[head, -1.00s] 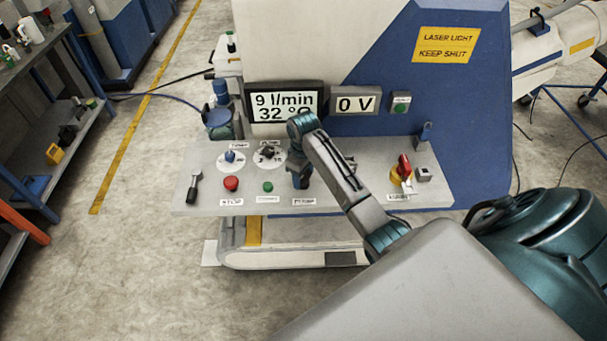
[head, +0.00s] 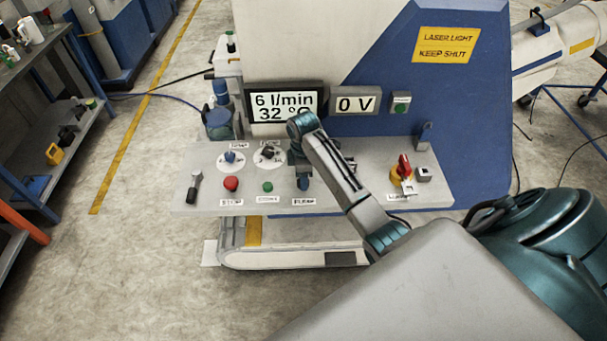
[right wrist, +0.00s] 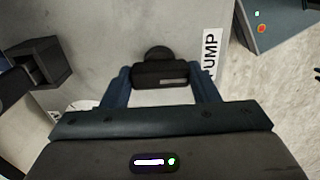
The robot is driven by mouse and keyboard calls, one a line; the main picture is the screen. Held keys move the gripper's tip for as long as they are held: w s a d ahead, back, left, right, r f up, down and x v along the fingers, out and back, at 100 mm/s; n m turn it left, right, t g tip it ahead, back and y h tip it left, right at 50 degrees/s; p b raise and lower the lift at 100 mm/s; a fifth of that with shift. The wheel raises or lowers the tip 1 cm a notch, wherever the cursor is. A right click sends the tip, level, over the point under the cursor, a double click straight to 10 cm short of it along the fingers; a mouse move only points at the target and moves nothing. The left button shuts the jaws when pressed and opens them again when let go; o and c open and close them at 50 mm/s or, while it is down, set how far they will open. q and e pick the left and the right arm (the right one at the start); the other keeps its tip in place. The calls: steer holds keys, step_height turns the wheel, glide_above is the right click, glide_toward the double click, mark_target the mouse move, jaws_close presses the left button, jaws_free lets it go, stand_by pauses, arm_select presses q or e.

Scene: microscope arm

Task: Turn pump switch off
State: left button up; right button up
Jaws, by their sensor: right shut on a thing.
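The pump switch (right wrist: 160,73) is a dark knob with a small light mark, beside the PUMP label (right wrist: 211,55) in the right wrist view. My right gripper (right wrist: 160,84) has a finger on each side of the switch and is shut on it. In the head view my right gripper (head: 303,183) reaches down to the panel just above the pump label (head: 304,202) and hides the switch. My left gripper is in neither view.
The grey panel (head: 330,203) also bears a red stop button (head: 231,183), a green button (head: 268,187), two dials, a black lever (head: 193,188) and a red-and-yellow switch (head: 404,170). The flow display (head: 283,105) reads 6 l/min and 32 °C; another display (head: 355,103) reads 0 V.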

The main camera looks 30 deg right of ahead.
stand_by(0.4)
steer(key=o, duration=1)
